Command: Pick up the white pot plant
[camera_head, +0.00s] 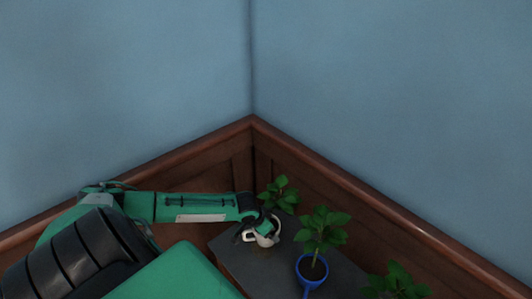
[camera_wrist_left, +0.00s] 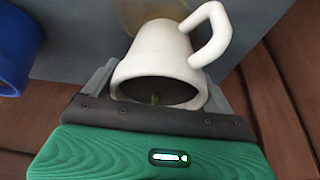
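The white pot (camera_head: 268,237) is cup-shaped with a loop handle and stands on a dark grey surface (camera_head: 240,262). Green leaves (camera_head: 279,194) show just above it in the head view and appear to belong to it. My left gripper (camera_head: 254,229) is at the pot and partly covers it. In the left wrist view the white pot (camera_wrist_left: 158,60) lies between the two fingers, its handle pointing up and right. Inside the pot a little green stem shows. My right gripper is out of view.
A blue pot (camera_head: 311,268) with a leafy plant stands right of the white pot; its edge shows in the left wrist view (camera_wrist_left: 15,50). Another plant (camera_head: 396,282) is at the lower right. Brown wood panelling (camera_head: 215,160) and blue walls meet in a corner behind.

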